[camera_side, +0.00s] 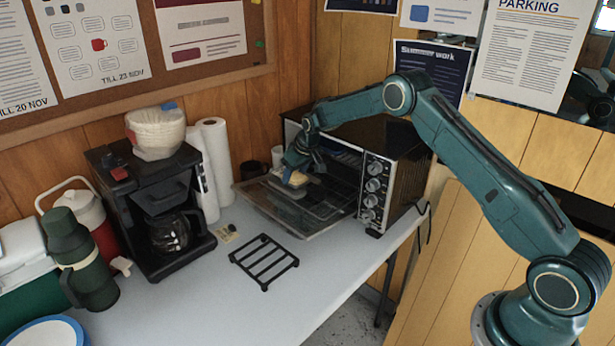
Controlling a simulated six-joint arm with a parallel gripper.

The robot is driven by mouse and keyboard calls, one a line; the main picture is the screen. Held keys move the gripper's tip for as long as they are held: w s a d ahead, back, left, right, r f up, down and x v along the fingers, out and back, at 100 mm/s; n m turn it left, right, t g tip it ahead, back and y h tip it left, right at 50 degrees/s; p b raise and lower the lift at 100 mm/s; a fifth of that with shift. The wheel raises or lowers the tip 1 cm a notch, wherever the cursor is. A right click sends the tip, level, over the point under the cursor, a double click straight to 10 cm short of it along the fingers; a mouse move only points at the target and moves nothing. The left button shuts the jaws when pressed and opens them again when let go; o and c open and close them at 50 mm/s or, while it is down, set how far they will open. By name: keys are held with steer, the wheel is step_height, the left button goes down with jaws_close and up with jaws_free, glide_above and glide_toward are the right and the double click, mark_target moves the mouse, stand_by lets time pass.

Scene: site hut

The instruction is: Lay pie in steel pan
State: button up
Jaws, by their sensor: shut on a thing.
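A small pale tan piece, which looks like the pie (298,180), is in my gripper (297,172) in the side view. My gripper is shut on it, over the lowered door of the toaster oven, just in front of the oven's opening. The fingers hide part of the pie. A flat grey metal pan (310,216) lies below and around it at the open door; it is hard to tell apart from the door glass. I cannot tell whether the pie touches the pan.
The toaster oven (374,187) stands open at the back right. A black wire rack (264,262) lies on the white table (205,300) in front. A coffee maker (150,205), paper rolls (215,160) and a green flask (85,265) stand left. The table's front middle is clear.

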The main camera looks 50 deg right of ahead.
steer(key=shift+f, duration=0.1)
steer(key=o, duration=1)
steer(key=shift+o, duration=0.2)
steer(key=v, duration=1.2)
